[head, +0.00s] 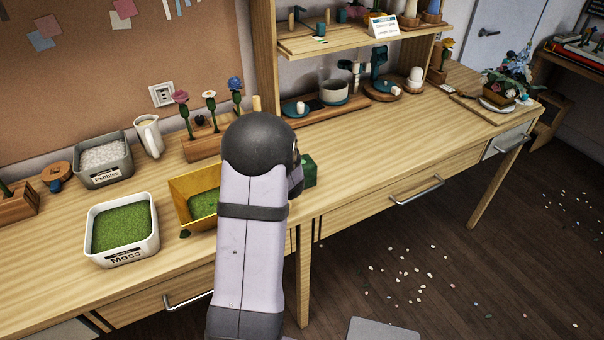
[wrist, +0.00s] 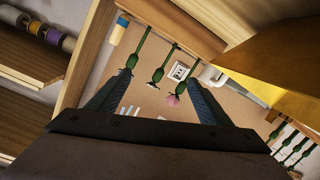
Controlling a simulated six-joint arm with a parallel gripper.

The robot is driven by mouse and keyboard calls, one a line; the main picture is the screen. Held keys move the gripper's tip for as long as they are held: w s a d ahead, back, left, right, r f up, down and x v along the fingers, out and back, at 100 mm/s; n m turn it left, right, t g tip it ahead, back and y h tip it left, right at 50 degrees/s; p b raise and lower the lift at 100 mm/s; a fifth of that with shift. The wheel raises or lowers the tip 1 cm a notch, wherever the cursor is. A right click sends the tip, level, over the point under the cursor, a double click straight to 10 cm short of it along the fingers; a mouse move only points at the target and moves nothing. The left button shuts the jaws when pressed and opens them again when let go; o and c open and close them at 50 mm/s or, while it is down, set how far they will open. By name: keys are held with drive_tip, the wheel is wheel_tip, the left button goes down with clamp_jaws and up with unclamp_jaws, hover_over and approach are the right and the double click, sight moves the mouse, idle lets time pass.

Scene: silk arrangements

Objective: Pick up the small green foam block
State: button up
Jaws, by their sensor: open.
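A small dark green foam block (head: 309,170) shows in the head view on the table, just right of my arm. My arm hides its left side. My gripper (wrist: 160,76) is open in the wrist view, with its two dark fingers apart and nothing between them. The block does not show in the wrist view. In the head view my arm hides the fingers, so I cannot tell their exact distance from the block.
A yellow tray (head: 182,191) with green filling stands left of my arm. Further left are a white moss bin (head: 154,240) and a grey pebble bin (head: 104,178). Flowers in a wooden rack (head: 203,147) stand behind. The table right of the block is clear.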

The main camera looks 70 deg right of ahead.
sight(306, 171)
drive_tip(key=s+h, duration=0.1)
drive_tip(key=s, duration=0.3)
drive_tip(key=s+d+f+m, duration=0.1)
drive_tip(key=s, duration=0.4)
drive_tip(key=s+d+f+m+t+h, duration=0.1)
drive_tip(key=s, duration=0.4)
drive_tip(key=shift+s+d+f+h, duration=0.15)
drive_tip(key=shift+d+f+h, duration=0.1)
drive_tip(key=shift+h, duration=0.05)
drive_tip(key=shift+s+a+f+m, duration=0.15)
drive_tip(key=shift+s+f+m, duration=0.1)
drive_tip(key=shift+s, duration=0.35)
drive_tip(key=shift+s+a+f+m, duration=0.15)
drive_tip(key=shift+s+f+m, duration=0.1)
drive_tip(key=shift+s, duration=0.35)
drive_tip(key=f+m, duration=0.1)
drive_tip(key=s+a+f, duration=0.1)
drive_tip(key=f, duration=0.1)
drive_tip(key=f+m+g, duration=0.1)
drive_tip(key=shift+s+a+f+m+p, duration=0.15)
drive_tip(key=shift+a+f+m+p, duration=0.1)
drive_tip(key=shift+f+m+p, duration=0.1)
drive_tip(key=shift+p+x, duration=0.45)
drive_tip(key=shift+x, duration=0.7)
drive_tip(key=shift+w+d+r+p, duration=0.15)
drive_tip(key=shift+w+d+p, duration=0.15)
drive_tip(key=shift+d+p, duration=0.25)
drive_tip(key=shift+p+x, duration=0.85)
drive_tip(key=shift+x, duration=1.1)
drive_tip(key=shift+s, duration=0.1)
